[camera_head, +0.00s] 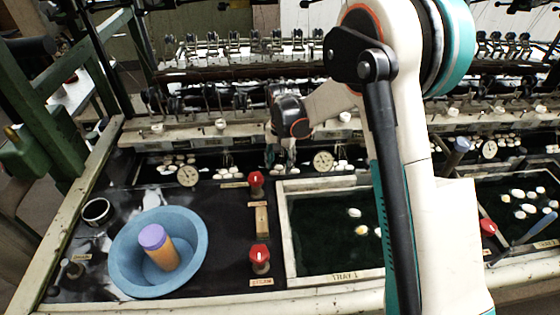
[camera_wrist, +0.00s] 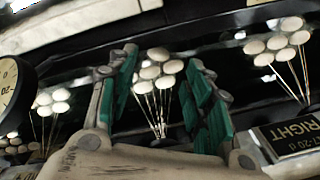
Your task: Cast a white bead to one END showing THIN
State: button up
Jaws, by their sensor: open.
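My gripper (camera_wrist: 164,60) is open, its two teal-padded fingers apart. In the wrist view a cluster of white beads (camera_wrist: 150,72) shows between the fingers, with pale threads converging below; I cannot tell how far beyond the fingertips it is. Another white cluster (camera_wrist: 275,45) is at the right and one (camera_wrist: 52,102) at the left. In the head view my gripper (camera_head: 283,155) is at the far edge of the middle basin (camera_head: 284,235). A few loose white beads (camera_head: 355,212) lie in its dark water. I can read no THIN marking on any end.
A label reading RIGHT (camera_wrist: 292,135) is beside the right cluster. A round dial (camera_head: 323,160) stands near my gripper. Red-topped valves (camera_head: 257,180) and a blue bowl (camera_head: 125,262) holding a purple-and-orange cylinder (camera_head: 158,246) are to the left. Another basin (camera_head: 490,195) with several beads is right.

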jog(key=shift+r, duration=0.1)
notch_tip(320, 180, up, 12)
jog(key=shift+d, duration=0.2)
dwell(0.3)
jog(key=shift+s, duration=0.1)
dwell(0.4)
jog(key=s+d+r+n+t, duration=0.1)
jog(key=s+d+r+t, duration=0.1)
jog(key=s+d+r, duration=0.35)
jog(key=s+d+r+n+t, duration=0.25)
jog(key=s+r, duration=0.35)
jog(key=s, duration=0.4)
jog(key=s+d+f+n+t, duration=0.1)
jog(key=s+d, duration=0.1)
jog(key=s, duration=0.5)
jog(key=s+d+f+n+t, duration=0.1)
jog(key=s+d, duration=0.2)
jog(key=s, duration=0.5)
